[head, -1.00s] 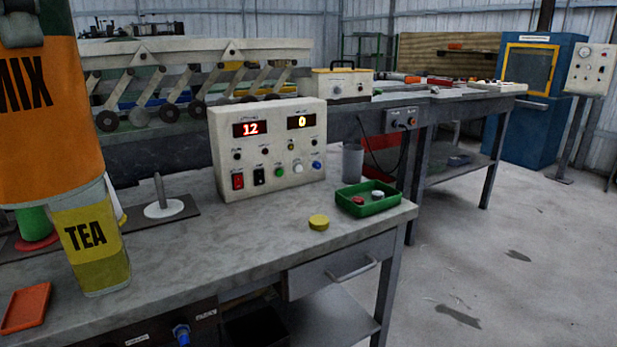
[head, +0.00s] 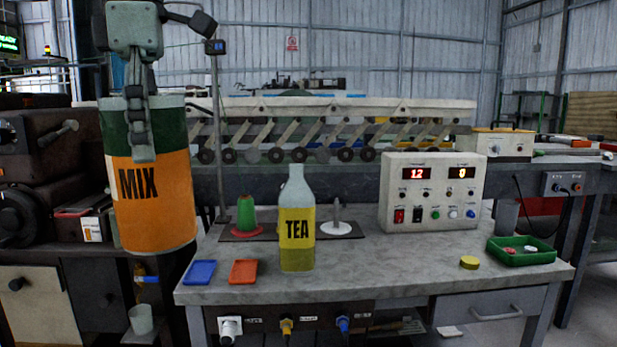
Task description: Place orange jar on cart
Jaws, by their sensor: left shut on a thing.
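The orange jar (head: 165,205) is a large cylinder with a dark green top band and the word MIX on its orange wrap. My left gripper (head: 140,125) is shut on its upper rim and holds it upright in the air, left of the workbench. One finger lies down the jar's front; the other is hidden. The jar hides part of the dark machinery behind it. I see no cart in this view. My right gripper is out of view.
The grey workbench (head: 400,272) carries a TEA bottle (head: 297,225), blue tray (head: 199,272), orange tray (head: 243,271), green cone (head: 246,213), control box (head: 433,207), yellow cap (head: 469,262) and green bin (head: 521,257). A grey cup (head: 141,319) sits low at left.

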